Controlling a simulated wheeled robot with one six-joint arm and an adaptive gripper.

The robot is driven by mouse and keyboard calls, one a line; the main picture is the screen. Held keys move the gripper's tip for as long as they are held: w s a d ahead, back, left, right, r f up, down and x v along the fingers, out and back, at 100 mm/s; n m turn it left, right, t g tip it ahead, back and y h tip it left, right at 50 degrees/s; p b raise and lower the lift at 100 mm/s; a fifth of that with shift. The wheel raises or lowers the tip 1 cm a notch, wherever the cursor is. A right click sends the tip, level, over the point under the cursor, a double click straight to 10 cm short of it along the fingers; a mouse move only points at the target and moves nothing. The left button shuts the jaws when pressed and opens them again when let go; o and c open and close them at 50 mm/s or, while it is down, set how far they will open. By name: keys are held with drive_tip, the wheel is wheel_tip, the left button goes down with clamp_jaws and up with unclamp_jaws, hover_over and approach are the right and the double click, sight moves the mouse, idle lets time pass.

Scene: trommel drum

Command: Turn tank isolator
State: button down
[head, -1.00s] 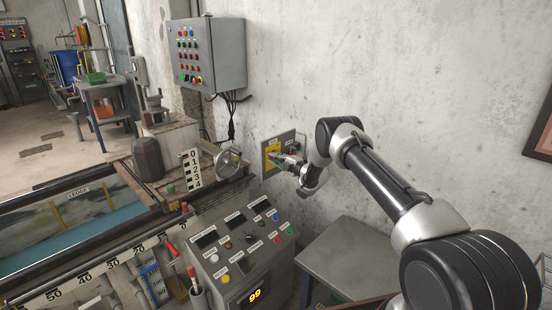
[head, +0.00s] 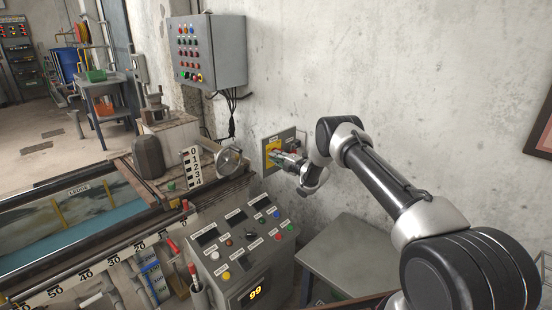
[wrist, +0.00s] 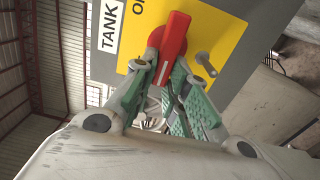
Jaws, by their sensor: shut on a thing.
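The tank isolator is a red handle (wrist: 172,45) on a yellow plate (wrist: 222,50), fixed to a grey wall panel with a white label reading "TANK". In the head view the yellow plate (head: 271,150) shows on the wall right of the handwheel, and my gripper (head: 283,157) covers most of the handle. In the wrist view my gripper (wrist: 168,66) has its green-padded fingers shut on the red handle, one on each side. The plate's other lettering is partly hidden.
A small metal post (wrist: 205,62) sticks out of the panel beside the handle. A handwheel (head: 228,160) stands close left of my gripper. A control console (head: 240,240) and a grey table (head: 352,258) lie below. A button box (head: 208,52) hangs above left.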

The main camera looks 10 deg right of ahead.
drive_tip(key=c, duration=1.4)
unclamp_jaws()
drive_tip(key=shift+f, duration=0.1)
drive_tip(key=v, duration=1.2)
